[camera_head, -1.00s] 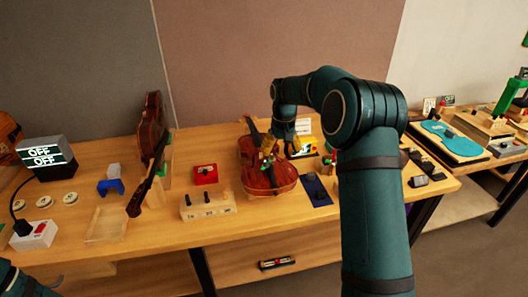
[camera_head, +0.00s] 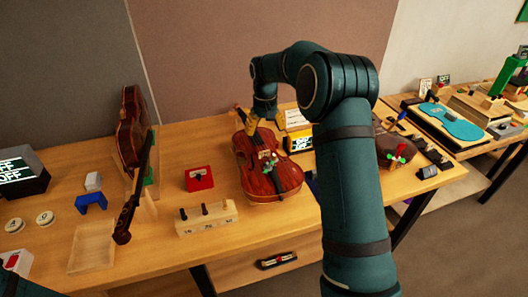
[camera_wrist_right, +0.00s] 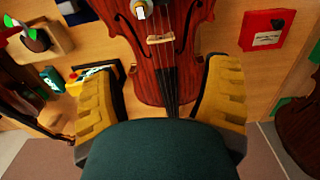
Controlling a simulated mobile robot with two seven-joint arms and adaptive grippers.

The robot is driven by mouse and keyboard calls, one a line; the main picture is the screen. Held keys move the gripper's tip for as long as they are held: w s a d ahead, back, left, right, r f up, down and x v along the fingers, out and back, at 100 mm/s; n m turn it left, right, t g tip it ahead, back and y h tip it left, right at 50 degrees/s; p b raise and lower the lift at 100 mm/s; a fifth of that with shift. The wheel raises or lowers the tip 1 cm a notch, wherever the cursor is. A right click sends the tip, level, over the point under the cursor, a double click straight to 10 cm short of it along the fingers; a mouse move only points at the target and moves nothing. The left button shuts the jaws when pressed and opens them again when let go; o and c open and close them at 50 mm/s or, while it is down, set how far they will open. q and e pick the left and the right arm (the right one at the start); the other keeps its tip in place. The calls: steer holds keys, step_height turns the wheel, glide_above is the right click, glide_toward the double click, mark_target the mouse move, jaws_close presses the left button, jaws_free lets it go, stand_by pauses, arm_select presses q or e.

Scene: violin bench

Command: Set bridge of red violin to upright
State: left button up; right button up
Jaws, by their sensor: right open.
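The red violin (camera_head: 286,178) lies face up on the bench, and its body also shows in the right wrist view (camera_wrist_right: 152,82). A small tan piece (camera_wrist_right: 160,39), which looks like its bridge, sits across the strings; it appears low, but I cannot tell its exact tilt. A small green and white thing (camera_head: 268,163) is on the violin's top near the strings. My right gripper (camera_head: 250,124) is over the neck end of the violin. In the wrist view its yellow fingers (camera_wrist_right: 160,98) are wide apart, with the violin between and below them. My left gripper is out of view.
A red box (camera_head: 199,179) and a wooden block with pegs (camera_head: 207,219) stand left of the violin. A second violin (camera_head: 132,130) stands upright further left. A yellow device (camera_head: 299,141) is close on the right. Bare bench shows in front.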

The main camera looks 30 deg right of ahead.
mark_target(265, 152)
step_height(265, 152, down, 10)
steer(key=shift+w+r+b, duration=0.1)
steer(key=shift+b, duration=0.25)
